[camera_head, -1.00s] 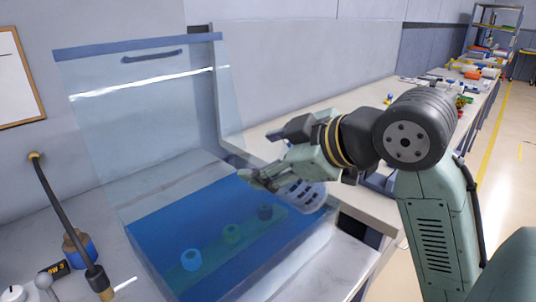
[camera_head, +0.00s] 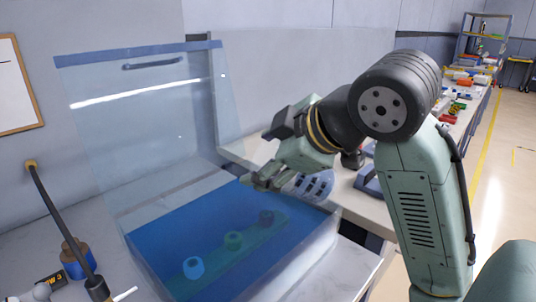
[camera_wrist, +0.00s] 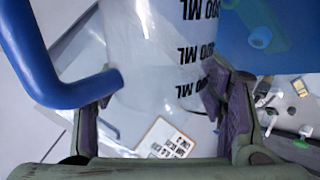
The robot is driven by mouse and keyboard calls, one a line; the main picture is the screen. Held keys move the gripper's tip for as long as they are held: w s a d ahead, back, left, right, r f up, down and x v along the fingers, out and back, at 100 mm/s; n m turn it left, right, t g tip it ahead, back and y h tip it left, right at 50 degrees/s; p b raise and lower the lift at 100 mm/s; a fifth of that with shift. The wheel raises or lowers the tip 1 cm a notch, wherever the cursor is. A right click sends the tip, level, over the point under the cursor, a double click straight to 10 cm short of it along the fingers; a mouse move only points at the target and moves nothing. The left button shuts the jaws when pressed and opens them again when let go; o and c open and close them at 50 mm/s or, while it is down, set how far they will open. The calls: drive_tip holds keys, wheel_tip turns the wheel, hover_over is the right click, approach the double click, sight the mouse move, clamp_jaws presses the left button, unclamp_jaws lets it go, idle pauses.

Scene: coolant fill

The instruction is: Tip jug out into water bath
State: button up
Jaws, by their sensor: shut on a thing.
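The jug (camera_head: 314,187) is clear, with black mL marks and a blue handle (camera_wrist: 50,75) that shows in the wrist view. My gripper (camera_head: 264,179) is shut on the jug body, one finger on each side, as the wrist view (camera_wrist: 160,112) shows. In the head view the jug is partly hidden by my gripper and looks tilted, over the right back part of the bath. The water bath (camera_head: 325,240) is a clear-walled tank of blue liquid with its clear lid (camera_head: 150,130) raised. I cannot tell how much liquid the jug holds.
A dark rod (camera_head: 60,215) and a blue-and-brown container (camera_head: 75,258) stand left of the bath. The long bench (camera_head: 365,160) runs away to the right.

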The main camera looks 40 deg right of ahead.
drive_tip(key=shift+a+r, duration=0.1)
idle(0.5)
drive_tip(key=shift+w+a+r+n+g+h+p, duration=0.15)
drive_tip(key=shift+w+a+n+g+h+p, duration=0.15)
drive_tip(key=shift+n+g+h+p, duration=0.35)
drive_tip(key=shift+a, duration=0.1)
drive_tip(key=shift+w+a+r+h, duration=0.1)
drive_tip(key=shift+a+r+h, duration=0.05)
drive_tip(key=shift+h, duration=0.2)
drive_tip(key=shift+w+a+n+g+h+p, duration=0.15)
drive_tip(key=shift+a+n+g+h+p, duration=0.15)
drive_tip(key=shift+n+g+h, duration=0.1)
drive_tip(key=shift+r, duration=0.1)
drive_tip(key=shift+w+a+n+g+h+p, duration=0.2)
drive_tip(key=shift+a+n+g+h+p, duration=0.2)
drive_tip(key=shift+h, duration=0.2)
idle(2.2)
